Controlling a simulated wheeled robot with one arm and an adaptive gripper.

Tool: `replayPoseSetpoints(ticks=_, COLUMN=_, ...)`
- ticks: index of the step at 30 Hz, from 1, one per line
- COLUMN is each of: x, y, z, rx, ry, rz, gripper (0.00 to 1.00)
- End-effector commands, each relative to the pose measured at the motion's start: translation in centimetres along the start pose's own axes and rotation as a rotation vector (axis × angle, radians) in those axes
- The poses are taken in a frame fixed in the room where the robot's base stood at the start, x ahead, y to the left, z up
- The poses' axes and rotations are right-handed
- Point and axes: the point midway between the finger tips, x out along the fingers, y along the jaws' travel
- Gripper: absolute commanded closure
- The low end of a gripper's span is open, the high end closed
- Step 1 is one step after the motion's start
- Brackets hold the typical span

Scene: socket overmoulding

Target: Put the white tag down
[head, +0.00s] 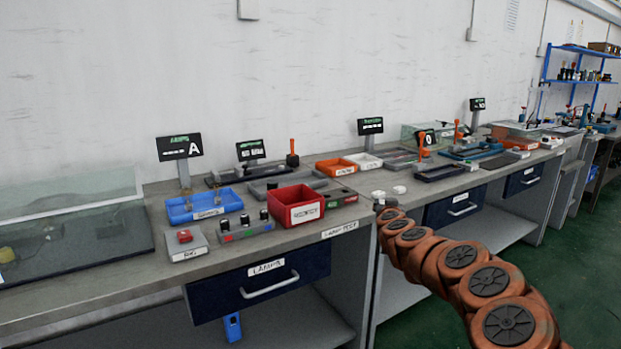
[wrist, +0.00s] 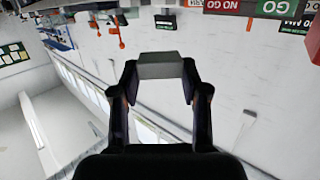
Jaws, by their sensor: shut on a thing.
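In the head view my gripper (head: 380,206) is at the end of my orange arm, by the bench's front edge. A small white piece (head: 378,194) shows right at its tip and seems to be the held tag. I cannot tell from the head view whether it touches the bench top.
Another small white piece (head: 399,190) lies on the bench just right of the gripper. A red bin (head: 296,212), a blue tray (head: 204,206) and a white tray (head: 363,161) stand nearby. Bare bench top (head: 345,213) shows left of the gripper.

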Motion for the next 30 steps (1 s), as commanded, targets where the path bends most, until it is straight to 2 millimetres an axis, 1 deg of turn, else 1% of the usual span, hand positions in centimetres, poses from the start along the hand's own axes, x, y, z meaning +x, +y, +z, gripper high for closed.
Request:
replayPoseSetpoints(ticks=2, x=-0.1, y=-0.2, z=0.8, rx=-0.001, ry=-0.004, rz=0.014, gripper=0.73)
replayPoseSetpoints(ticks=5, x=-0.2, y=-0.4, z=1.2, rx=0.001, ry=-0.002, rz=0.036, gripper=0.73)
replayPoseSetpoints(ticks=15, x=-1.0, y=-1.1, z=3.9, rx=0.011, ry=-0.005, rz=0.118, gripper=0.73)
replayPoseSetpoints(ticks=17, x=-1.1, y=-1.3, z=4.0, rx=0.015, ry=-0.001, rz=0.131, gripper=0.73)
replayPoseSetpoints(ticks=30, x=-2.8, y=-2.2, z=7.3, rx=0.031, ry=-0.003, rz=0.238, gripper=0.73)
